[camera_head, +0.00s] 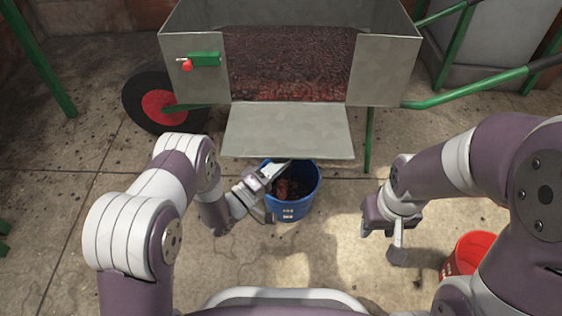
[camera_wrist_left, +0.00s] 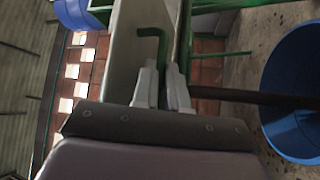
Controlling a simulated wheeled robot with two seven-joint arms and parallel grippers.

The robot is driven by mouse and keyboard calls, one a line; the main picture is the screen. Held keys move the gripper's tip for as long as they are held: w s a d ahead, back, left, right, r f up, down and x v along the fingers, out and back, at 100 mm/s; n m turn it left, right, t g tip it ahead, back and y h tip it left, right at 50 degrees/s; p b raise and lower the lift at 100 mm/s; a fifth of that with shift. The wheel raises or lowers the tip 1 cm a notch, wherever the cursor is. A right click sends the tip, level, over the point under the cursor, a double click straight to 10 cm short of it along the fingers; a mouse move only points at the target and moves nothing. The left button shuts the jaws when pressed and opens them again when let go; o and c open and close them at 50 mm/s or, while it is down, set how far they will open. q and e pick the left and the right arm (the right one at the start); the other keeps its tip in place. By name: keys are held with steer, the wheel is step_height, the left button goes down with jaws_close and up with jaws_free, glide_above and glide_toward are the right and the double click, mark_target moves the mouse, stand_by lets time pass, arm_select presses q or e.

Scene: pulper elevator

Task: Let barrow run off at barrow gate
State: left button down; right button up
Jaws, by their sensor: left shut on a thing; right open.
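The grey metal barrow (camera_head: 385,72) stands ahead with a dark reddish mass (camera_head: 290,62) visible inside. Its barrow gate (camera_head: 288,130) hangs outward as a sloping flap, leaving the front opening clear. My left gripper (camera_head: 272,172) is at the flap's lower edge, above a blue bucket (camera_head: 291,208). The bucket holds some dark reddish stuff and also shows in the left wrist view (camera_wrist_left: 290,95). My right gripper (camera_head: 385,238) is open and empty, apart from the barrow.
A green latch with a red knob (camera_head: 187,65) sits on the barrow's left front panel. The red-hubbed wheel (camera_head: 158,103) is at left. A red bucket (camera_head: 474,252) stands at lower right. Bare concrete floor (camera_head: 330,265) lies between my arms.

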arm_select(q)
steer(key=shift+w+r, duration=0.25)
steer(key=shift+r, duration=0.1)
steer(key=c, duration=1.3)
jaws_free()
steer(key=shift+c, duration=0.2)
steer(key=shift+o, duration=0.9)
steer(key=shift+f, duration=0.15)
steer(key=shift+s, duration=0.1)
steer(key=p+v, duration=0.5)
steer(key=v, duration=0.7)
steer(key=shift+s+a+f+p, duration=0.2)
steer(key=shift+s+p, duration=0.05)
steer(key=shift+p, duration=0.05)
